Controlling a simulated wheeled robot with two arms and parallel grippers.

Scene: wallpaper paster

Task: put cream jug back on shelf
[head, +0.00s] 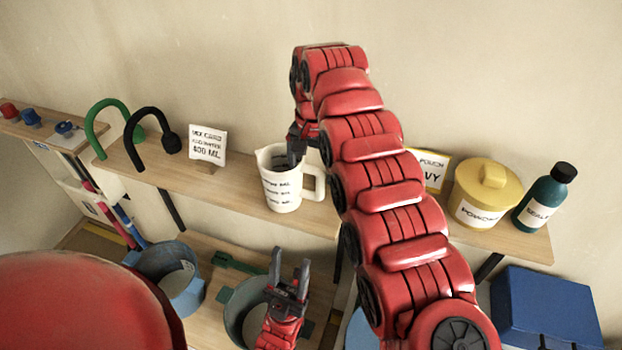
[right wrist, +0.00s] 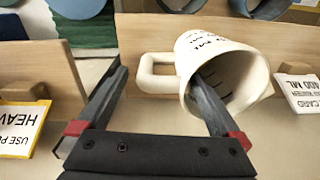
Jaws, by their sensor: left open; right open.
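The cream jug (head: 283,195), a white measuring jug with black print, stands upright on the wooden wall shelf (head: 240,182). My right gripper (head: 299,146) is over it from above, open. In the right wrist view the jug (right wrist: 222,62) appears upside down. One finger of the right gripper (right wrist: 160,74) reaches inside the jug's mouth; the other is outside, beyond the handle (right wrist: 158,72). The jug's wall and handle lie between the fingers; I see no clamping. My left gripper (head: 290,275) is open and empty, low in front of the lower bench.
A "400 ML" card (head: 207,146) stands left of the jug, with black (head: 150,132) and green hooks beyond. A yellow powder tub (head: 485,195) and a teal bottle (head: 545,197) stand right. Buckets (head: 170,278) sit below. My right arm hides part of the shelf.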

